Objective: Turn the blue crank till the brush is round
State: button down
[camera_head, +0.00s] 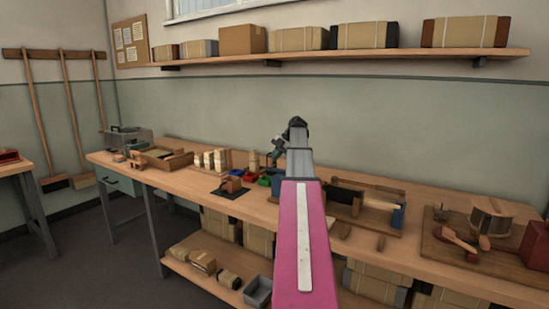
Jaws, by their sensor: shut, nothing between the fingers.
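My arm, pink with grey links, reaches up through the middle of the head view. Its dark end bends down to the left, and my gripper (272,162) is small there, shut and empty above the back of the bench. To the right of the arm a wooden fixture (345,225) lies on the bench, with a pale tan brush-like piece (379,204) in it. A blue part (398,216) stands at the fixture's right end; I cannot tell whether it is the crank. My gripper is apart from it, to the left. My arm hides part of the fixture.
A board with a drum (490,219), a red-brown lever (455,238) and a red block (535,243) is at the bench's right. Small coloured bins (247,178) and pale blocks (209,160) stand left of my arm. Boxes line the wall shelf (350,55).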

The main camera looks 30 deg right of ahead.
jog(key=v, duration=1)
jog(key=shift+d+r, duration=0.2)
jog(key=shift+r, duration=0.15)
jog(key=shift+s, duration=0.1)
